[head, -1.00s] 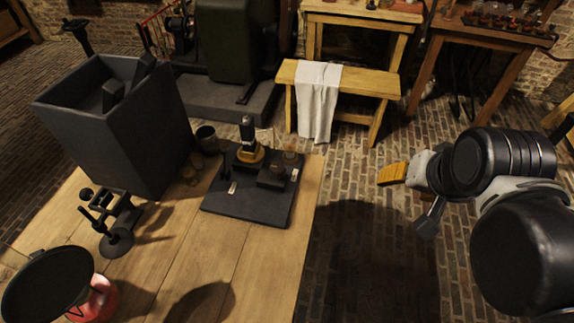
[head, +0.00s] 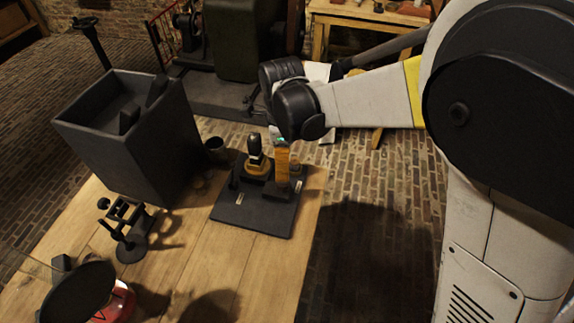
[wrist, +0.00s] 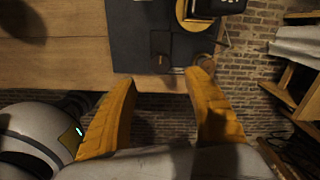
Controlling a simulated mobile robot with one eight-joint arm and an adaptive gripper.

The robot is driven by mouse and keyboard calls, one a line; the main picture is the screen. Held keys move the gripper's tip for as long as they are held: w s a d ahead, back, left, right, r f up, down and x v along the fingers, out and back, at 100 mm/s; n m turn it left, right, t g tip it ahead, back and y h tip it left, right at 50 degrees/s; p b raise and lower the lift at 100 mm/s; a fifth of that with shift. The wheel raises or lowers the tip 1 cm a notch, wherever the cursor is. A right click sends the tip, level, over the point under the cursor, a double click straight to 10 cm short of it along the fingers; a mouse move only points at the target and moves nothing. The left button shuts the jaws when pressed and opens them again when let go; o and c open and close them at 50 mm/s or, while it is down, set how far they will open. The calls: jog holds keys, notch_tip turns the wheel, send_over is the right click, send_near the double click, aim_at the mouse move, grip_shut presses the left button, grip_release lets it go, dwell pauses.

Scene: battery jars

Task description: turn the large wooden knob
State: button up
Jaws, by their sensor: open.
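A dark square board (head: 250,212) lies on the wooden table and carries a device. A round wooden disc (head: 256,172), which looks like the large wooden knob, sits on it beneath a black upright handle (head: 254,147). The disc is partly visible at the top edge of the wrist view (wrist: 187,12). My gripper (head: 282,178) shows its yellow fingers to the right of the disc. In the wrist view my gripper (wrist: 163,80) is open and empty, with its fingers near the board's edge. Whether they touch anything is unclear.
A tall dark box (head: 130,135) stands at the left of the table, near a dark cup (head: 215,150). A small metal stand (head: 128,232) is nearer. A smaller round wooden piece (wrist: 205,63) sits by the board's edge. Brick floor lies beyond the table.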

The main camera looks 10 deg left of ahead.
aim_at(283, 186)
notch_tip(283, 186, down, 9)
jog(key=b, duration=0.3)
jog(key=shift+w+r, duration=0.1)
jog(key=c, duration=1.2)
